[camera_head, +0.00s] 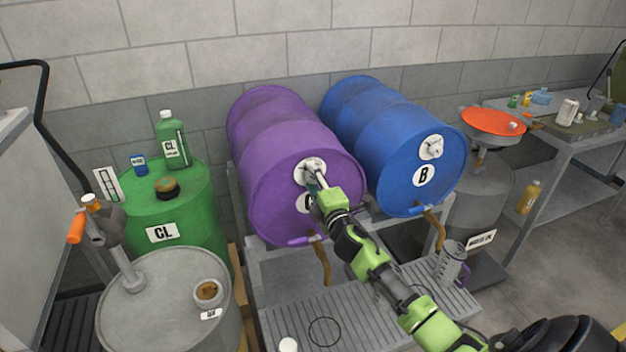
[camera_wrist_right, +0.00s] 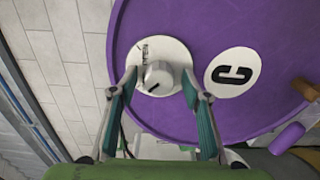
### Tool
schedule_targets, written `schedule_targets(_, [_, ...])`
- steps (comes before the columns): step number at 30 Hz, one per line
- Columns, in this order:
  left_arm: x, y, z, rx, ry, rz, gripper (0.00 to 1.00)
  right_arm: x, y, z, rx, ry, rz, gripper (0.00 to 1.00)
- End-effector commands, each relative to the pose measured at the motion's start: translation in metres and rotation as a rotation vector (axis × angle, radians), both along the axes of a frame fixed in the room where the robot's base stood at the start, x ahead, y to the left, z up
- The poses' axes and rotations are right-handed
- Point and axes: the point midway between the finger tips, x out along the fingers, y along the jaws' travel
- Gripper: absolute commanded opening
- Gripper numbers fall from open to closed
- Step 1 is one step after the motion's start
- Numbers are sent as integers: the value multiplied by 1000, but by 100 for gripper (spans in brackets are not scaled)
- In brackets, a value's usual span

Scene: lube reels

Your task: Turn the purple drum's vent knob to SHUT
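The purple drum (camera_head: 265,150) lies on its side on a rack, its round end facing me. Its vent knob (camera_head: 311,168) is a pale grey knob on a round white plate. The knob also shows in the right wrist view (camera_wrist_right: 158,76), with dark lettering on the plate (camera_wrist_right: 143,50) that is too small to read surely. My right gripper (camera_head: 317,188) is at the drum's end, just in front of the knob. In the right wrist view its fingers (camera_wrist_right: 159,83) are open, one on each side of the knob, with gaps visible. My left gripper is not in view.
A blue drum (camera_head: 385,130) with its own knob (camera_head: 431,148) lies close on the right. Purple (camera_head: 290,241) and blue (camera_head: 404,211) tap handles stick out below the drums. A green drum (camera_head: 180,205) and grey drum (camera_head: 170,310) stand left. A slatted tray (camera_head: 300,325) lies below.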

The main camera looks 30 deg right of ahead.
Motion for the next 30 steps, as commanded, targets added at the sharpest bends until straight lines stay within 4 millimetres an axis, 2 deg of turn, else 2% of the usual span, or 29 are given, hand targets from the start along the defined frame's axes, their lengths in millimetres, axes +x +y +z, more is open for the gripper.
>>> schedule_targets(6, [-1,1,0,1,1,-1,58,-1,0,0,2,-1,0,43])
schedule_targets(10, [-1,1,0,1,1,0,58,-10,2,0,1,0,1,43])
schedule_targets(24, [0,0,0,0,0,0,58,-96,23,-1,3,1,1,43])
schedule_targets(30, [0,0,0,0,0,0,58,-114,27,0,0,0,0,43])
